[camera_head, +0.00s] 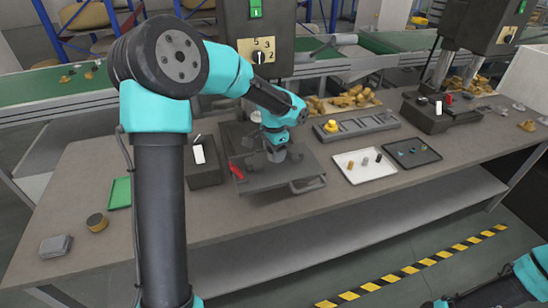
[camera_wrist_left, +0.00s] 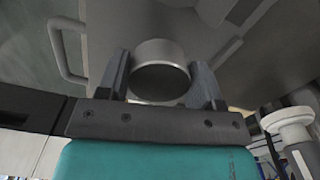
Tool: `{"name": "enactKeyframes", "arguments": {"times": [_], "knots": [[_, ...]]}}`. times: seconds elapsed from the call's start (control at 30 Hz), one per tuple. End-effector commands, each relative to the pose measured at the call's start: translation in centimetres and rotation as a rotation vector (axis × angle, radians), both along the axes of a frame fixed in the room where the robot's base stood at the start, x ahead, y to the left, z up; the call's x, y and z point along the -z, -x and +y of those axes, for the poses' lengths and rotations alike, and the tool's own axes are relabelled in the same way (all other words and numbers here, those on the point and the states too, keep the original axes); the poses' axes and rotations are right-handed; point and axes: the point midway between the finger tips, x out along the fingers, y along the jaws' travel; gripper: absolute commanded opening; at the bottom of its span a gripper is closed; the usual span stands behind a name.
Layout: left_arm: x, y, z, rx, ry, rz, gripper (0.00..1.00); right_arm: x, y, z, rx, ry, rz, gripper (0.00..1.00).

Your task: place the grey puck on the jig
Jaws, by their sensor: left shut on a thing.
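My left gripper (camera_head: 277,152) is over the dark plate of the press-like station at the middle of the bench. In the left wrist view, its two fingers (camera_wrist_left: 161,82) are shut on the sides of a round grey puck (camera_wrist_left: 160,52), whose darker round face shows. In the head view the puck is small and mostly hidden by the gripper. A flat dark plate (camera_head: 262,180) with a handle at its front right lies beneath the gripper; I cannot tell which part is the jig, or whether the puck touches it. My right gripper is out of view.
A red lever (camera_head: 237,171) is left of the plate. A dark box with a white panel (camera_head: 199,155) stands further left. A white tray (camera_head: 348,175) and a black tray (camera_head: 426,161) hold small parts at right.

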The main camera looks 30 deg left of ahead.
Motion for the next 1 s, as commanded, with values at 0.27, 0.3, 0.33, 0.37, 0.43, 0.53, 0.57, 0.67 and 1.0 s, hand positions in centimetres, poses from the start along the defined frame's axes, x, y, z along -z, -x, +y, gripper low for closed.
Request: {"name": "enactKeyframes", "arguments": {"times": [0.27,0.3,0.33,0.37,0.43,0.53,0.57,0.67,1.0], "knots": [[0.1,-0.5,0.3,0.0,0.0,0.0,0.3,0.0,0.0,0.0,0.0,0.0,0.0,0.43],[0.2,-0.8,0.5,0.0,0.0,0.0,0.3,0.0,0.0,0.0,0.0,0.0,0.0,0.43],[0.6,-0.7,0.5,0.001,0.0,0.002,0.3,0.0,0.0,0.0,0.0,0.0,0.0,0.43],[1.1,-0.7,0.5,0.001,0.0,0.004,0.3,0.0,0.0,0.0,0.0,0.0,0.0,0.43],[2.2,-0.6,0.5,0.0,0.0,0.004,0.3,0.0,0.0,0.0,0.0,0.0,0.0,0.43],[3.3,-0.7,0.4,0.001,0.0,0.002,0.3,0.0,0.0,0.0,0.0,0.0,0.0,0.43],[3.4,-0.7,0.4,0.001,-0.001,0.001,0.3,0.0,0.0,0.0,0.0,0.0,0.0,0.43],[3.6,-0.7,0.4,0.001,-0.001,-0.001,0.3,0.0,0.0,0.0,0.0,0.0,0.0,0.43],[3.9,-0.7,0.4,0.001,-0.001,-0.001,0.3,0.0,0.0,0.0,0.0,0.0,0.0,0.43]]}}
